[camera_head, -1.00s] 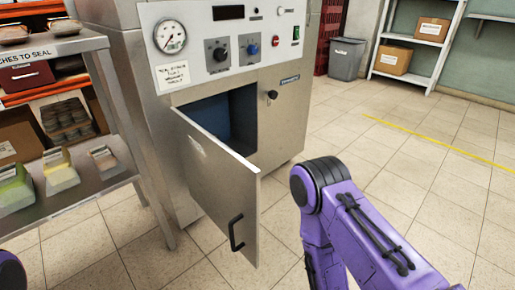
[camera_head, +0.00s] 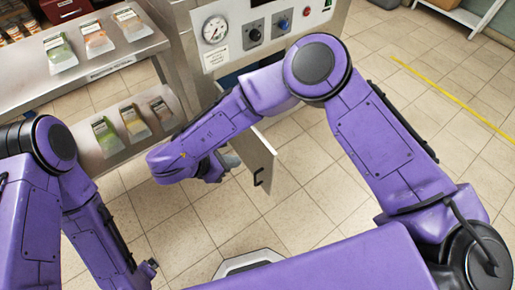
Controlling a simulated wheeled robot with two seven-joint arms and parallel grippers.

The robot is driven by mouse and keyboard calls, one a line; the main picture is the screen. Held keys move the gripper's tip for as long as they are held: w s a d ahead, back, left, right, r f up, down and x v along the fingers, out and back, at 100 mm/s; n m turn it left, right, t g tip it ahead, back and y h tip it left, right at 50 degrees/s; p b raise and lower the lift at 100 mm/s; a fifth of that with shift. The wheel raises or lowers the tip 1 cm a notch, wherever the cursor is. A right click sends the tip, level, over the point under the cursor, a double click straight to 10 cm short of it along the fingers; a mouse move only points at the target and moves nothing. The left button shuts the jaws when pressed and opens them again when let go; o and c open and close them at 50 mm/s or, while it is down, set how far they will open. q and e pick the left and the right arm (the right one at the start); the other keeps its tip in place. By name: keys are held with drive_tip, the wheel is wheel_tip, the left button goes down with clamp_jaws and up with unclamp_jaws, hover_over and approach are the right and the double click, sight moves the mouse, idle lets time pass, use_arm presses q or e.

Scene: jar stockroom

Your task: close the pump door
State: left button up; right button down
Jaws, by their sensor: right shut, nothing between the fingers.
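The pump door (camera_head: 257,153) is a steel panel with a black handle (camera_head: 260,176). It stands open, swung out from the front of the steel pump cabinet (camera_head: 207,62). My right arm crosses in front of the cabinet and hides the door's hinge side and most of the opening. My right gripper (camera_head: 228,161) is shut and empty. It is at the left of the door, on its outer side and close to its face; I cannot tell if it touches. My left arm is at the lower left, and its dark end (camera_head: 149,268) shows only in small part.
A steel rack (camera_head: 100,68) with several coloured packets on its shelves stands close at the left of the cabinet. The panel has a gauge (camera_head: 215,29) and knobs. Tiled floor is free right of the door. A white shelf (camera_head: 462,14) stands far back.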

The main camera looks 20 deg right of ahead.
drive_tip(key=p, duration=0.2)
approach(271, 155)
wheel_tip(271, 155, down, 4)
drive_tip(key=d, duration=0.1)
drive_tip(key=w+d+p, duration=0.1)
drive_tip(key=d, duration=0.1)
drive_tip(key=shift+d+r, duration=0.2)
drive_tip(key=shift+d, duration=0.05)
drive_tip(key=shift+w+d+f, duration=0.1)
drive_tip(key=shift+d, duration=0.15)
